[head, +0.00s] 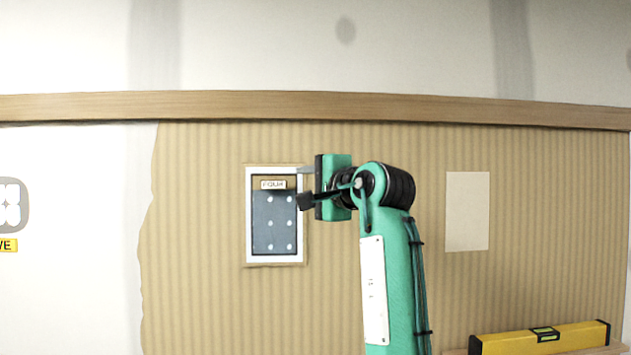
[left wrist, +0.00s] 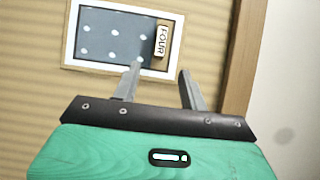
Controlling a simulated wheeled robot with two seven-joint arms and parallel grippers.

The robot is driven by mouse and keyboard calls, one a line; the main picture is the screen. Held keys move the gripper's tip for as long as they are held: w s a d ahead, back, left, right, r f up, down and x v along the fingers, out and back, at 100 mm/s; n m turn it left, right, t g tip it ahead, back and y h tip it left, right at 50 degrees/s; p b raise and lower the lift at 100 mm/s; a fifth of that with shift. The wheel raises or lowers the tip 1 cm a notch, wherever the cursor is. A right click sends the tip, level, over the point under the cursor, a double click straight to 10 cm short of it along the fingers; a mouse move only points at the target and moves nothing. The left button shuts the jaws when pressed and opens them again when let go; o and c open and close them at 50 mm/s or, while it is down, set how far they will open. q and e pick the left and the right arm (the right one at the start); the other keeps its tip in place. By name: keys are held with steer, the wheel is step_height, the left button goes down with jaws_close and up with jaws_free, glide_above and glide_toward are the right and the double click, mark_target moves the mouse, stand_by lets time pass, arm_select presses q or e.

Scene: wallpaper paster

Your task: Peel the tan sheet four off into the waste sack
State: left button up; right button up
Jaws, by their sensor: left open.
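A white-bordered panel labelled FOUR (head: 276,259) is on the tan striped wall. Inside it is a blue-grey dotted area (head: 274,235), with a narrow tan strip around the FOUR label (head: 273,184) at the top. The panel also shows in the left wrist view (left wrist: 72,40). My left gripper (head: 301,186) is open, its fingers pointing at the panel's right edge near the label. In the left wrist view its two fingertips (left wrist: 160,68) are apart with nothing between them, by the panel's border. Contact cannot be told. No waste sack is in view. My right gripper is not in view.
A plain pale sheet (head: 467,211) is on the wall to the right. A wooden rail (head: 300,106) runs across above. A yellow spirit level (head: 540,339) lies at the lower right. A white wall area (head: 75,290) with a partly visible sign (head: 10,205) is at the left.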

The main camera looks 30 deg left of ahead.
mark_target(278, 185)
arm_select(q)
steer(key=p+x, duration=0.4)
steer(key=x, duration=0.5)
steer(key=shift+w+a+r+p, duration=0.15)
steer(key=shift+a+p, duration=0.05)
steer(key=shift+p, duration=0.15)
steer(key=shift+w+a, duration=0.3)
steer(key=shift+a, duration=0.35)
jaws_close()
